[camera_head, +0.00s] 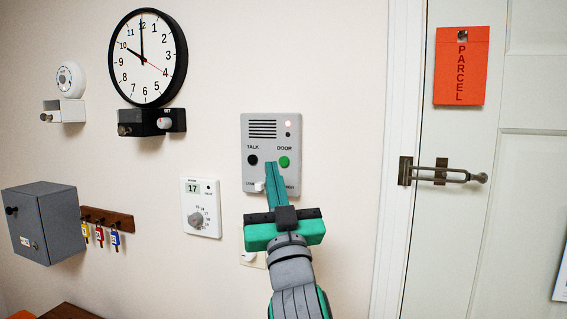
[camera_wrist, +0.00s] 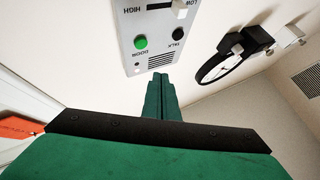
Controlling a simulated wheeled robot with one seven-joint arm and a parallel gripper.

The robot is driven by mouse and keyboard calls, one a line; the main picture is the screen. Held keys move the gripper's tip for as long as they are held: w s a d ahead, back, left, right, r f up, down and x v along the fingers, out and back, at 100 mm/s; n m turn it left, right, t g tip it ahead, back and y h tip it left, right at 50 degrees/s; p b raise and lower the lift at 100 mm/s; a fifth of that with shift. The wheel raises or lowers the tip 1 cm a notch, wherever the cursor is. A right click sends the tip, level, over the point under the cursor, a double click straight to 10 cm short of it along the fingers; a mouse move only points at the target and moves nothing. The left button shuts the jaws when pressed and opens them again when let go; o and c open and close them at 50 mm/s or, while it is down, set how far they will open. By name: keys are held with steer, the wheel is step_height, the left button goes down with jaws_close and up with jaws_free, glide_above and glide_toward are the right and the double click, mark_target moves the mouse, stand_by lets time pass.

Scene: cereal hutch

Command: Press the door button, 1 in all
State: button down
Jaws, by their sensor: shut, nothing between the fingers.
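The panel appears upside down in the wrist view, where the green DOOR button (camera_wrist: 141,42) is fully visible. My gripper (camera_head: 270,166) is shut and empty. In the head view its fingertips overlap the panel between and just below the two buttons. In the wrist view the fingertips (camera_wrist: 160,76) show apart from the DOOR button. Part of the panel's lower edge is hidden behind my gripper.
A thermostat (camera_head: 201,208) is left of my arm. A clock (camera_head: 147,58), a grey box (camera_head: 42,222) and hanging keys (camera_head: 100,235) are further left. A door with a latch (camera_head: 443,174) and an orange PARCEL tag (camera_head: 461,66) is at the right.

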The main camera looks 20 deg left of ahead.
mark_target(284, 161)
steer(key=shift+w, duration=2.45)
steer(key=shift+w, duration=0.1)
steer(key=shift+d, duration=0.1)
